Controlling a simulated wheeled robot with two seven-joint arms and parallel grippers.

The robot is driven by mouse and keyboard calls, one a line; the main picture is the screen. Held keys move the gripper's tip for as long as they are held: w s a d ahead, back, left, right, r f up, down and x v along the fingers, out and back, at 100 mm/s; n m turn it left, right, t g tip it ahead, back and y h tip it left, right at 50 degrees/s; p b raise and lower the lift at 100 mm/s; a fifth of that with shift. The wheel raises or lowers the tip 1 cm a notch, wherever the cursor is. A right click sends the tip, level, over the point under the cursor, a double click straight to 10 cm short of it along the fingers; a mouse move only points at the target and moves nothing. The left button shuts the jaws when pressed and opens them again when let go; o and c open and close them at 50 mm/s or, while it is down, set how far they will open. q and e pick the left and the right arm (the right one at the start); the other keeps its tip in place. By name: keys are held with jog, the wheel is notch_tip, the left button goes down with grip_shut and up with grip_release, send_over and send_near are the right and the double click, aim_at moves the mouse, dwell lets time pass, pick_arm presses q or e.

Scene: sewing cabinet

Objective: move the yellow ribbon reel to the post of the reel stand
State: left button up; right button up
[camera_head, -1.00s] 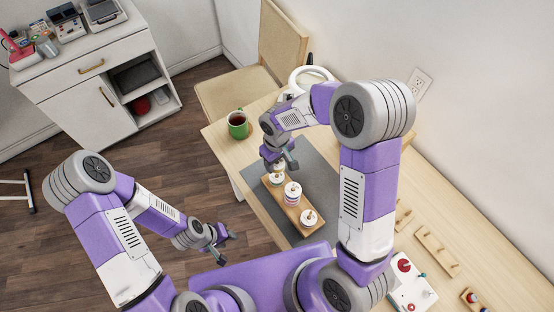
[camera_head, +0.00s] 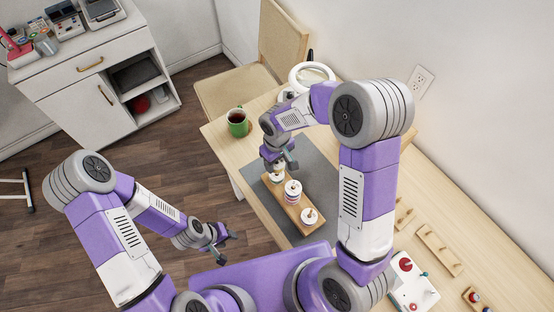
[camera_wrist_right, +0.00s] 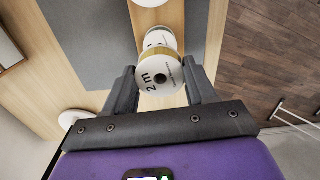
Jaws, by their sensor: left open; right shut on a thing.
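The yellow ribbon reel (camera_wrist_right: 160,76) has white flanges, one marked "2 m", and a yellow band at its edge. My right gripper (camera_wrist_right: 162,88) is shut on it, with a finger on each side. In the head view my right gripper (camera_head: 280,164) is at the far end of the wooden reel stand (camera_head: 301,228), where the held reel is mostly hidden. I cannot tell how far it is above the stand. White reels stand at the stand's middle (camera_head: 293,190) and near end (camera_head: 310,216). My left gripper (camera_head: 226,236) is open and empty, off the table.
A grey mat (camera_head: 318,178) lies under the stand on the wooden table. A green mug (camera_head: 238,124) stands at the table's far left corner, near a white ring lamp (camera_head: 304,72). Wooden racks (camera_head: 438,250) and a red-knobbed white board (camera_head: 410,285) lie at the right.

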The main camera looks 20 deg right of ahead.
jog(key=shift+f+b, duration=0.6)
jog(key=shift+f, duration=0.2)
jog(key=o, duration=1.1)
jog(key=shift+r, duration=0.1)
notch_tip(320, 180, up, 8)
jog(key=shift+f+p, duration=0.25)
jog(key=shift+p, duration=0.45)
